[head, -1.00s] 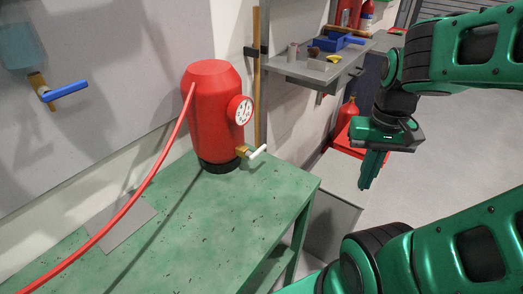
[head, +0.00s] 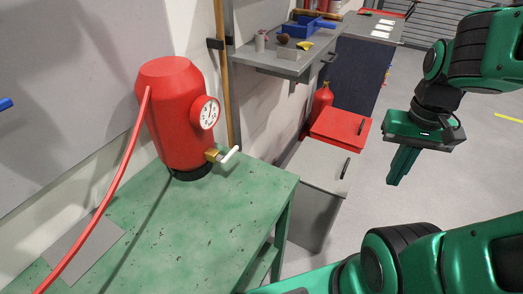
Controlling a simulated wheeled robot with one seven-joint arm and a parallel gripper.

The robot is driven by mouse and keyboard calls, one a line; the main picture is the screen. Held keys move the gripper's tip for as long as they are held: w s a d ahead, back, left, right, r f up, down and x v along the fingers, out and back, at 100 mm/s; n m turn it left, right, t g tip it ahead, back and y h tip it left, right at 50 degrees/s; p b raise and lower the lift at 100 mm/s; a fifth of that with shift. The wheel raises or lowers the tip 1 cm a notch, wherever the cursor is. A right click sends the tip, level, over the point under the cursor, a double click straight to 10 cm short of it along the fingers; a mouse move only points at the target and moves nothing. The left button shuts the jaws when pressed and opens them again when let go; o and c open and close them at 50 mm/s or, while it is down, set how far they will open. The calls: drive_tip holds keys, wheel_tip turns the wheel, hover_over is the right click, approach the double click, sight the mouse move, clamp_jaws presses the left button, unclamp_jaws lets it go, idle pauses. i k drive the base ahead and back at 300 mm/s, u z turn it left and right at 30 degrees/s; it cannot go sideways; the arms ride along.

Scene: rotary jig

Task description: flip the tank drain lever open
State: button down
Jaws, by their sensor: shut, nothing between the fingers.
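The red tank (head: 180,115) stands upright on the green workbench (head: 200,225), with a red hose running from it down to the left. A round white gauge (head: 205,112) sits on its right side. Low on the tank is a brass drain valve (head: 212,156) with a white lever (head: 229,156) that points out to the right and slightly up. My gripper (head: 398,180) is shut and empty, pointing down. In the picture it is well to the right of the lever, over the floor side, and touches nothing.
A grey cabinet (head: 322,172) and a red box (head: 343,127) stand right of the bench. A red extinguisher (head: 322,95) stands behind them. A grey wall shelf (head: 285,62) holds a blue tray and small items. Open floor lies to the right.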

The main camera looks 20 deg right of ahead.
sight(223, 160)
drive_tip(key=k, duration=1)
drive_tip(key=u, duration=0.3)
